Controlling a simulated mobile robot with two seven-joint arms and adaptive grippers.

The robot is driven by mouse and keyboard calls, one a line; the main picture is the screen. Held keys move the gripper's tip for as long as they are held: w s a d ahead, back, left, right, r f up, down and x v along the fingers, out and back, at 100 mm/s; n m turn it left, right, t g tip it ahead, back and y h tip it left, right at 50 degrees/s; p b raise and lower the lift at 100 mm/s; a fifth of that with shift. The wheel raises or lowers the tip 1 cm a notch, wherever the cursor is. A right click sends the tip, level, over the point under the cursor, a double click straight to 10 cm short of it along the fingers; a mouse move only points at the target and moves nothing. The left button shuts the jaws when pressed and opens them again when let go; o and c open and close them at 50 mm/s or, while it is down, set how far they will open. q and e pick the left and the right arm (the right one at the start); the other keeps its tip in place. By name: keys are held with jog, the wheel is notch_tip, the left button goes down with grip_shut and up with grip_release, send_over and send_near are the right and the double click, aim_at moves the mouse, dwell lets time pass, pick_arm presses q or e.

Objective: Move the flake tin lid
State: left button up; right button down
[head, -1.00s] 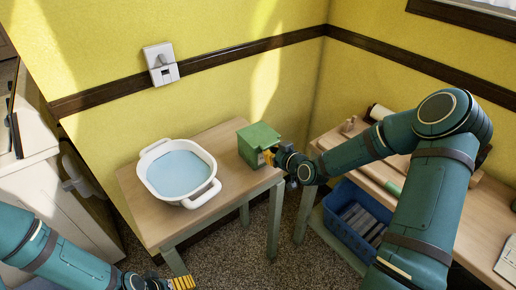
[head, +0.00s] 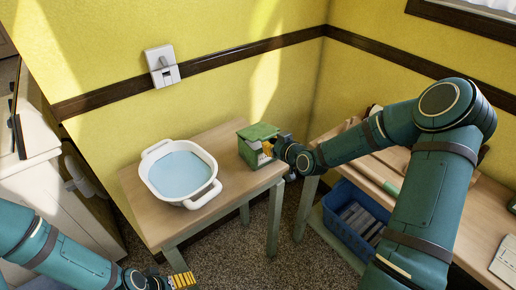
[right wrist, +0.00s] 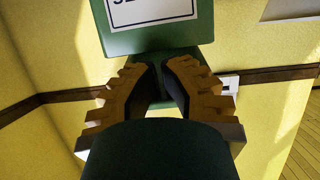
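The green flake tin (head: 249,155) stands at the right end of the small wooden table. Its green lid (head: 258,131) looks tipped up a little, with a gap along the near side. My right gripper (head: 268,147) is at the tin's right side, just below the lid's edge. In the right wrist view its yellow-ribbed fingers (right wrist: 160,72) come close together in front of green metal, and a white label with cropped lettering (right wrist: 152,10) shows above. I cannot tell whether they pinch anything. My left gripper (head: 182,280) is low at the bottom edge, away from the tin, its fingers partly hidden.
A white basin of water (head: 180,174) sits left of the tin on the table (head: 150,218). A bench (head: 440,222) stands at the right, with a blue crate (head: 350,225) beneath it. A white appliance (head: 45,190) is at the left. The wall is close behind.

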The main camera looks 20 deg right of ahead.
aim_at(264, 133)
jog(key=shift+w+r+p, duration=0.15)
jog(key=shift+r+p, duration=0.2)
jog(key=shift+r, duration=0.5)
jog(key=shift+w, duration=0.1)
jog(key=shift+w+a+r+p, duration=0.2)
jog(key=shift+w+r, duration=0.3)
jog(key=shift+r, duration=0.2)
jog(key=shift+w+a+r+p, duration=0.1)
jog(key=shift+w+r+p, duration=0.05)
jog(key=shift+w+r, duration=0.4)
jog(key=shift+w+a+r+p, duration=0.15)
jog(key=shift+w+r, duration=0.25)
jog(key=shift+r, duration=0.4)
jog(key=shift+w+a+r, duration=0.1)
jog(key=shift+w+r, duration=0.3)
jog(key=shift+w, duration=0.3)
jog(key=shift+w+a+r, duration=0.15)
jog(key=shift+w+r, duration=0.3)
jog(key=shift+w, duration=0.3)
jog(key=shift+w+a+r, duration=0.1)
jog(key=shift+w+r, duration=0.3)
jog(key=shift+w, duration=0.3)
jog(key=shift+w, duration=0.1)
